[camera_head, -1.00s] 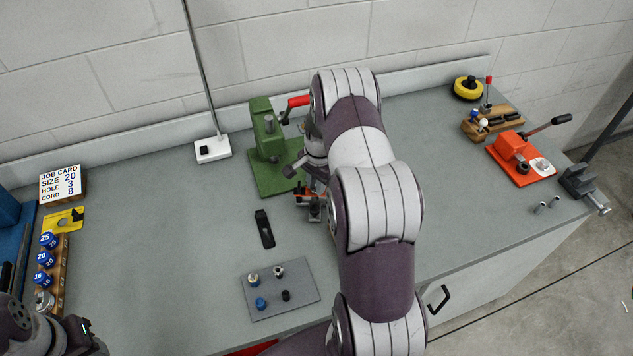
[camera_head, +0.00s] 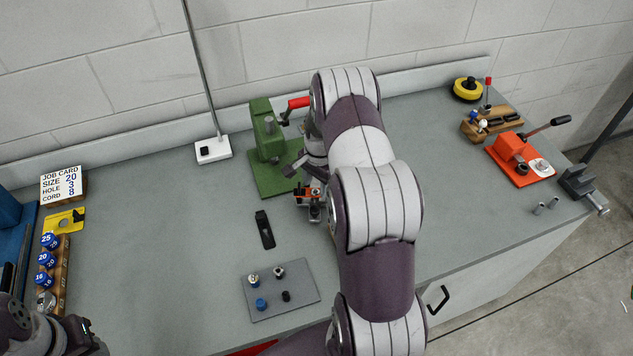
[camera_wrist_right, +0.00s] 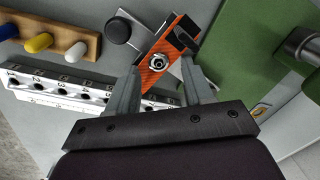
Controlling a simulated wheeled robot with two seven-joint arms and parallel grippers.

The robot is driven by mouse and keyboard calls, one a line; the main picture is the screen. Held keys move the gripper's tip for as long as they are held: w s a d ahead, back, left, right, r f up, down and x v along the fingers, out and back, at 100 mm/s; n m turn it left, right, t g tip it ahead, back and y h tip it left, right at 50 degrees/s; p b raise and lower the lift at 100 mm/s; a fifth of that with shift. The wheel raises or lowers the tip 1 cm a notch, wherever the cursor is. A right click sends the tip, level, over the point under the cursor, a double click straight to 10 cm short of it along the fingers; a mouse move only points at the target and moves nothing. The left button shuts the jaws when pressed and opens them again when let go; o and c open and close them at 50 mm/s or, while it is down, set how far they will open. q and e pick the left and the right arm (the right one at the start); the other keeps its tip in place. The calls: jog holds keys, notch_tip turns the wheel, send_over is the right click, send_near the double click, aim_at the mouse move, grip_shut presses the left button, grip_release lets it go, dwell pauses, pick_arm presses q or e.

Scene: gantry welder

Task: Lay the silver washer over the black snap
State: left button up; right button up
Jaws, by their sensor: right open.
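A silver ring-shaped piece (camera_wrist_right: 158,62), which looks like the washer, sits on an orange block (camera_wrist_right: 156,68) in the right wrist view. My right gripper (camera_wrist_right: 158,84) is open, with one finger on each side of the block. In the head view my right arm partly hides this spot, and the orange block (camera_head: 308,194) shows beside the green press. A small black piece (camera_head: 286,296), possibly the black snap, stands on the grey mat (camera_head: 303,299). My left gripper (camera_head: 78,338) is at the bottom left corner; its fingers are unclear.
The green press (camera_head: 270,150) stands behind the right gripper. Blue (camera_head: 261,304) and silver (camera_head: 278,272) pieces share the mat. A black flat tool (camera_head: 264,229) lies behind it. An orange press (camera_head: 518,155) stands at right. The left-centre bench is clear.

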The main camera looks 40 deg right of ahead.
notch_tip(320, 180, up, 13)
jog(key=b, duration=0.2)
jog(key=shift+s+f+b, duration=0.2)
jog(key=shift+s+b, duration=0.1)
jog(key=shift+s, duration=0.05)
jog(key=shift+d, duration=0.1)
jog(key=s+a+n, duration=0.7)
jog(key=a+n, duration=0.1)
jog(key=a, duration=0.2)
jog(key=s+a+n, duration=0.7)
jog(key=s+a, duration=0.1)
jog(key=a, duration=0.2)
jog(key=shift+s+a+r+n+t, duration=0.25)
jog(key=shift+a+r+n+t, duration=0.05)
jog(key=shift+a+n, duration=0.1)
